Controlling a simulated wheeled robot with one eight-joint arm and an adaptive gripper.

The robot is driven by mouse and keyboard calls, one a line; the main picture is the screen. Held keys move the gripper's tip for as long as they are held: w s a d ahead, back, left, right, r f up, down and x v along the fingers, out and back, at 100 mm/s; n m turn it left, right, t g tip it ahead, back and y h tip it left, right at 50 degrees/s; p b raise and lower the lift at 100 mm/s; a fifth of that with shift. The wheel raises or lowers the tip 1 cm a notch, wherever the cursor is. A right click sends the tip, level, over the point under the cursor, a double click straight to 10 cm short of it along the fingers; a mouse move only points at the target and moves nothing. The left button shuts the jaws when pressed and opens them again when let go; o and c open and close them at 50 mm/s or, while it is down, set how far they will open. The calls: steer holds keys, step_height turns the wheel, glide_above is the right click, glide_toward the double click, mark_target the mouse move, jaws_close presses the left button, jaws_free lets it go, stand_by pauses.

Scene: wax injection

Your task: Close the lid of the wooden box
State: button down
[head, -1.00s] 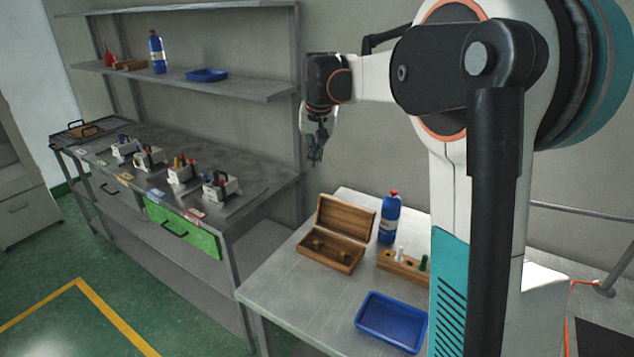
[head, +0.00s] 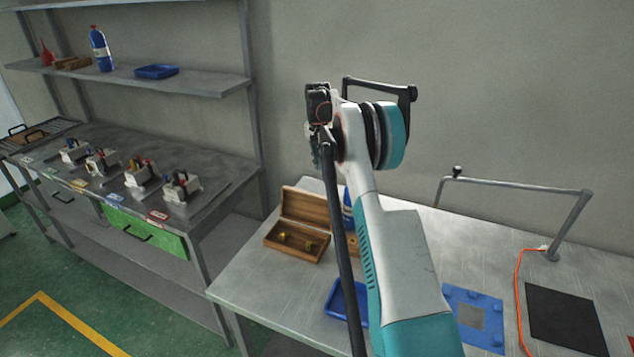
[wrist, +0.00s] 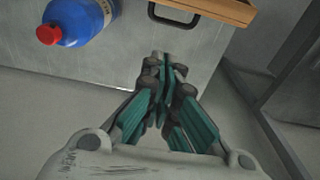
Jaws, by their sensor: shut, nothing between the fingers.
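The wooden box (head: 292,247) stands on the light table with its lid (head: 306,207) raised at the back. Small yellowish items lie inside it. In the wrist view, a wooden edge with a dark handle, seemingly the box (wrist: 222,8), shows at the top. My gripper (head: 316,158) is above the table, higher than the box and slightly to its right, partly hidden by my arm. In the wrist view my gripper (wrist: 161,60) is shut and empty, with its fingertips together and apart from the box.
A blue bottle (wrist: 77,20) stands close to the box, mostly hidden in the head view. A blue tray (head: 336,304) lies in front of it. A blue plate (head: 474,316) and a black mat (head: 565,318) lie to the right. A metal shelf (head: 200,83) rises at the left.

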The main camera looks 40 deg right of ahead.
mark_target(310, 206)
step_height(310, 206, down, 10)
steer(key=f+b, duration=0.1)
steer(key=b, duration=0.1)
steer(key=shift+s+a+r, duration=0.45)
steer(key=shift+a+r, duration=0.1)
steer(key=shift+a, duration=0.15)
steer(key=shift+s+a+r, duration=0.4)
steer(key=shift+a+r, duration=0.1)
steer(key=shift+a, duration=0.15)
